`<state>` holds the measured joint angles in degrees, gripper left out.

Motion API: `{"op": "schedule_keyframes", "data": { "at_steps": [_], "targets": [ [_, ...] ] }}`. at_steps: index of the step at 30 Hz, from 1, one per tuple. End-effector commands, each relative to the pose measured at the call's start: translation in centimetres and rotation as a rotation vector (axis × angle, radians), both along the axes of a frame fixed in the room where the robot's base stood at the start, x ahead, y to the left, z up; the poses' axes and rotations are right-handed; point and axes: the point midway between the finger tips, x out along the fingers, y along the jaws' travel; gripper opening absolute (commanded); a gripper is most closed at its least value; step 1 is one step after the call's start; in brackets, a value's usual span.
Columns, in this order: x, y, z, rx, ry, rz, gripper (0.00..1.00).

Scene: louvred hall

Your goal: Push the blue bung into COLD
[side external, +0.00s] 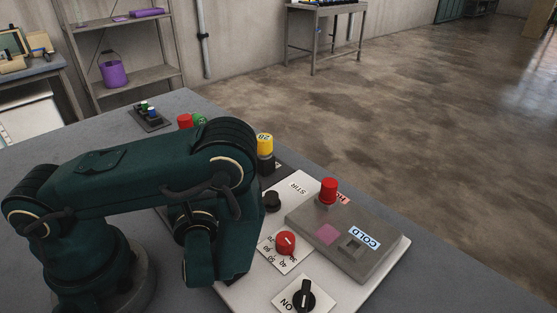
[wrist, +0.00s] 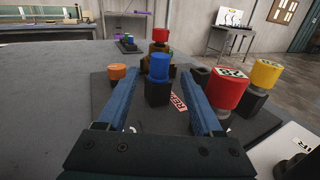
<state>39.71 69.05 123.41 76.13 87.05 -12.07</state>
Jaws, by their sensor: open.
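The blue bung (wrist: 159,66) stands upright in a dark square holder (wrist: 158,93) in the wrist view. My gripper (wrist: 160,74) is open, its two blue fingers apart to the left and right of the bung's holder, with nothing held. I cannot tell how far the fingertips are from the bung. In the side external view my arm hides the gripper and this bung. A red bung (side external: 329,190) stands upright at the block's far end.
A yellow-topped bung (side external: 265,144) stands behind my arm. In the wrist view a red bung marked with a label (wrist: 229,88) and an orange piece (wrist: 117,72) flank the fingers. A red dial (side external: 285,243) and black knob (side external: 304,295) sit on the white panel.

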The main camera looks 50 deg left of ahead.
Motion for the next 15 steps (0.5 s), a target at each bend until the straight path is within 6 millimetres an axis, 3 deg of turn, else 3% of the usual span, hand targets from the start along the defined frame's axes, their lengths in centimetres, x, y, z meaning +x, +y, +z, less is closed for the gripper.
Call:
{"op": "schedule_keyframes", "data": {
  "at_steps": [9, 15],
  "targets": [
    [1.6, 3.7, 0.0, -0.001, 0.000, 0.006, 0.68],
    [2.3, 5.0, 0.0, -0.001, 0.000, 0.003, 0.68]
  ]
}}
